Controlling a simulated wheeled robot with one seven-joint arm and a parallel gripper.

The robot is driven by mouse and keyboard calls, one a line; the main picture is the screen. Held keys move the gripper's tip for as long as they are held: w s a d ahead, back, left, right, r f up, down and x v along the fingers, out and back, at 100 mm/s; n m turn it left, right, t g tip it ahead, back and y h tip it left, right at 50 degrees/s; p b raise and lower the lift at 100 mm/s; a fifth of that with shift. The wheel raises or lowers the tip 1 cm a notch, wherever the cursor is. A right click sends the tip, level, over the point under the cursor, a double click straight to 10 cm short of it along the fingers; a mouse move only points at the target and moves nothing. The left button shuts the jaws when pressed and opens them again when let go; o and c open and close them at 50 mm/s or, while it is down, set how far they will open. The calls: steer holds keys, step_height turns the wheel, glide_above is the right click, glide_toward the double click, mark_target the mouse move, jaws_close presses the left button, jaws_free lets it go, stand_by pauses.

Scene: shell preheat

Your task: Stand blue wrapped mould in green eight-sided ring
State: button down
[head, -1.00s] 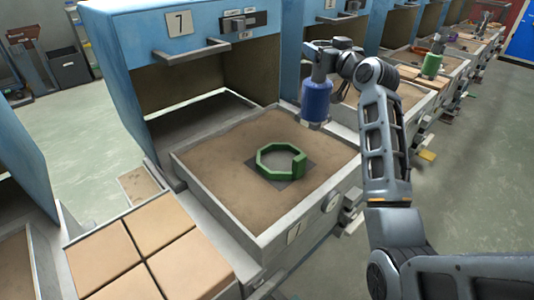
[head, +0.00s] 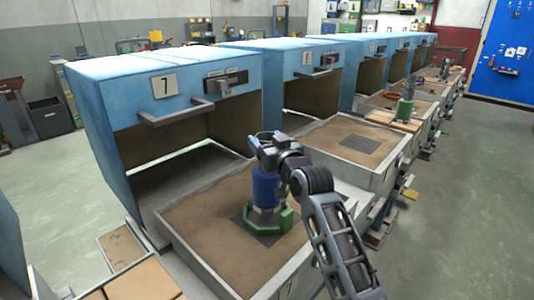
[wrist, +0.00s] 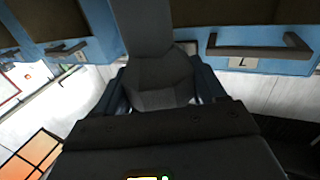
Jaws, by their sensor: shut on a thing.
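The blue wrapped mould (head: 265,187) is upright in the head view, with a grey band at its foot. The green eight-sided ring (head: 283,221) lies on the sand, around or just below the mould's foot. The mould hides the ring's far side, so I cannot tell whether its foot rests on the bottom. My gripper (head: 266,163) is above the mould and shut on its top. In the wrist view, dark gripper parts fill the middle, and the fingertips' contact is hard to make out.
The ring sits on a dark square plate in a sand-filled tray (head: 190,240) before the blue oven marked 7 (head: 130,100). An oven handle (head: 178,114) juts out behind. Another sand tray (head: 320,131) with a dark grid stands to the right. Tan blocks (head: 145,283) lie at front left.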

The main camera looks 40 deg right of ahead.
steer(key=shift+f, duration=1.95)
steer(key=shift+f+b, duration=0.3)
steer(key=shift+c, duration=0.5)
jaws_free()
steer(key=shift+r+p, duration=0.35)
steer(key=shift+p, duration=0.05)
steer(key=v, duration=1.2)
steer(key=shift+b, duration=0.45)
steer(key=shift+f, duration=0.1)
